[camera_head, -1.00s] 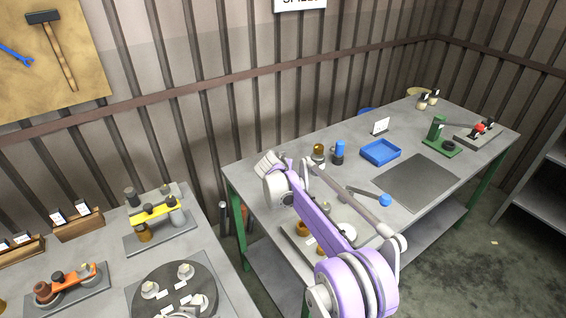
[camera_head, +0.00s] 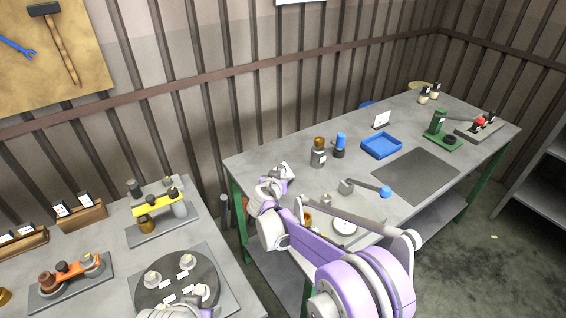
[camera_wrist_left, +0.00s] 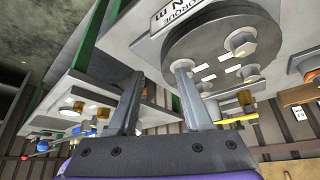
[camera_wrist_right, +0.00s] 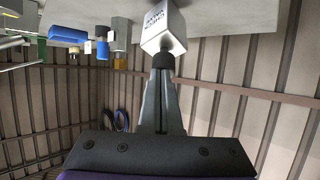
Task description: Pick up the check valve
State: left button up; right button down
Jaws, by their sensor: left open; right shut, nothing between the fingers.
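In the right wrist view, the shut fingertips (camera_wrist_right: 163,62) meet in front of a grey block (camera_wrist_right: 163,28) with printed lettering. A small black round piece shows right at the tips; whether they touch it cannot be told. My left gripper (camera_wrist_left: 155,78) is open and empty in the left wrist view, near a round dark turntable (camera_wrist_left: 222,42). In the head view it only partly shows at the bottom edge.
A brass-topped bottle (camera_head: 319,153), a blue-topped bottle (camera_head: 339,146), a blue tray (camera_head: 381,136) and a blue-knobbed lever (camera_head: 368,187) stand near my right gripper. A dark mat (camera_head: 415,176) is bare. The left table holds a yellow-barred fixture (camera_head: 160,222) and an orange-barred fixture (camera_head: 70,271).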

pick_arm(q)
jog(key=shift+f, duration=0.25)
jog(key=shift+w, duration=0.15)
pick_arm(e)
jog(key=shift+s+f, duration=0.25)
jog(key=shift+f, duration=0.4)
pick_arm(q)
jog(key=shift+o, duration=0.2)
